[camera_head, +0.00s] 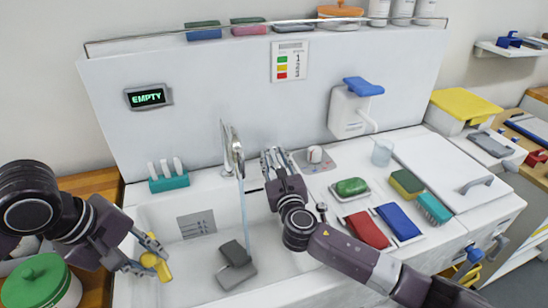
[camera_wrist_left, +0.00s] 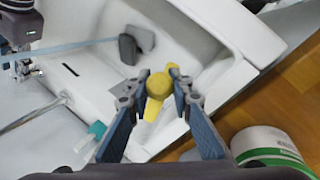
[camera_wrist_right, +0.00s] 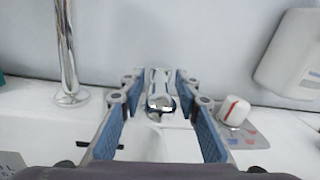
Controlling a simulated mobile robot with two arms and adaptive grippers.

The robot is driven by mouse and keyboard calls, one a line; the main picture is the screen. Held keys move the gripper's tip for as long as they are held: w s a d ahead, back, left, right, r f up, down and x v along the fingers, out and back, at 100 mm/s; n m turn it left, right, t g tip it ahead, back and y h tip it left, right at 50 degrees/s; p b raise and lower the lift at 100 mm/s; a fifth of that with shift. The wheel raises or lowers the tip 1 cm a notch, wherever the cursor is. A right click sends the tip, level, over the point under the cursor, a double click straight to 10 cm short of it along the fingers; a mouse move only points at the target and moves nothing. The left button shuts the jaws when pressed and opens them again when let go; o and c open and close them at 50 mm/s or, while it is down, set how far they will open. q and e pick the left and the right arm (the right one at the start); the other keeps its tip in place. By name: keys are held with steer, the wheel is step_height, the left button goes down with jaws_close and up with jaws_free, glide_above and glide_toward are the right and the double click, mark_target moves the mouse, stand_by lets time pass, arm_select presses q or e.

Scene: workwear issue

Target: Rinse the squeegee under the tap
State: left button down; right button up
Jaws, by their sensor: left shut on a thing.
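My left gripper (camera_head: 150,262) is shut on a yellow thing that looks like the squeegee (camera_wrist_left: 157,87), at the left side of the white sink basin (camera_head: 150,217). Its far parts are partly hidden by the fingers. The chrome tap (camera_head: 236,152) stands behind the basin, and a thin blue stream of water (camera_head: 243,210) falls from it, to the right of the squeegee and apart from it. My right gripper (camera_wrist_right: 160,88) is open around a chrome lever (camera_wrist_right: 159,92), with a finger on each side of it.
Dark grey blocks (camera_head: 236,266) lie in the basin under the stream. A white knob with a red mark (camera_head: 314,154), a green soap (camera_head: 352,187) on a dish, and red and blue cloths (camera_head: 398,221) lie right of the basin. A green-lidded tub (camera_head: 38,283) stands at front left.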

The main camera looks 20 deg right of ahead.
steer(key=shift+c, duration=0.2)
jaws_close()
stand_by(0.3)
steer(key=shift+w+a+r+m+h+p, duration=0.1)
steer(key=shift+a+m+h+p, duration=0.2)
steer(key=shift+h, duration=0.25)
steer(key=shift+a+m+h+p, duration=0.1)
steer(key=shift+m+h+p, duration=0.1)
steer(key=shift+m+h, duration=0.3)
steer(key=shift+a+m+g+h, duration=0.2)
steer(key=shift+m+g+h, duration=0.35)
steer(key=shift+h, duration=0.5)
steer(key=shift+o, duration=0.2)
jaws_free()
